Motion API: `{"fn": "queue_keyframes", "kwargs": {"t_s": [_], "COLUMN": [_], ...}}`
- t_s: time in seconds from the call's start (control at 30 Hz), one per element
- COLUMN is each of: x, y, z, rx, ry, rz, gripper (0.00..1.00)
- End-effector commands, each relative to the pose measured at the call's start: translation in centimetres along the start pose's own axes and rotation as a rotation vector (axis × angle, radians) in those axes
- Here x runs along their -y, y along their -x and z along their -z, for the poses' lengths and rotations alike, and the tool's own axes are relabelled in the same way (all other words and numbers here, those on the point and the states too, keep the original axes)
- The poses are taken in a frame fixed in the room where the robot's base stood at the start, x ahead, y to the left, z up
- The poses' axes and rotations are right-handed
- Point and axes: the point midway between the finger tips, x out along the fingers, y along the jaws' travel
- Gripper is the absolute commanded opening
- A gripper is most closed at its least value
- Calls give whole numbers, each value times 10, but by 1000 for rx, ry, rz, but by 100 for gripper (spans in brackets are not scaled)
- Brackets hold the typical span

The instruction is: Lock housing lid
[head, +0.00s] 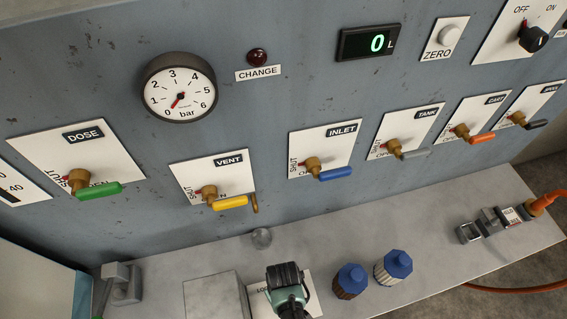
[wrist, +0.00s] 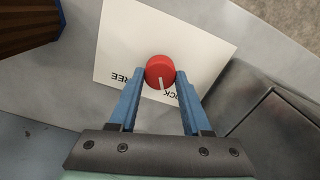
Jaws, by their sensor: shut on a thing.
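A round red knob (wrist: 160,70) with a white pointer line sits on a white plate (wrist: 112,52) in the wrist view. The plate reads FREE on one side and LOCK, partly hidden, on the other; the pointer line points down toward the LOCK word. My gripper (wrist: 161,74) has its blue fingers shut on the knob, one on each side. In the head view my gripper (head: 286,283) is over the plate (head: 316,301) and hides the knob. A grey metal box (head: 213,297) stands just left of the plate; I cannot tell whether it is the housing.
Two blue-capped jars (head: 350,285) (head: 393,268) stand right of my gripper on the grey ledge (head: 440,218). The wall panel (head: 280,110) carries several valves and a gauge (head: 180,87).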

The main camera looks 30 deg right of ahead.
Motion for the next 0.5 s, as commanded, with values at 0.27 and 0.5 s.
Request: {"fn": "queue_keyframes", "kwargs": {"t_s": [0.27, 0.5], "x": [0, 0], "y": [1, 0], "z": [1, 1], "rx": [-1, -1], "ry": [76, 91], "rz": [0, 0], "gripper": [0, 0]}}
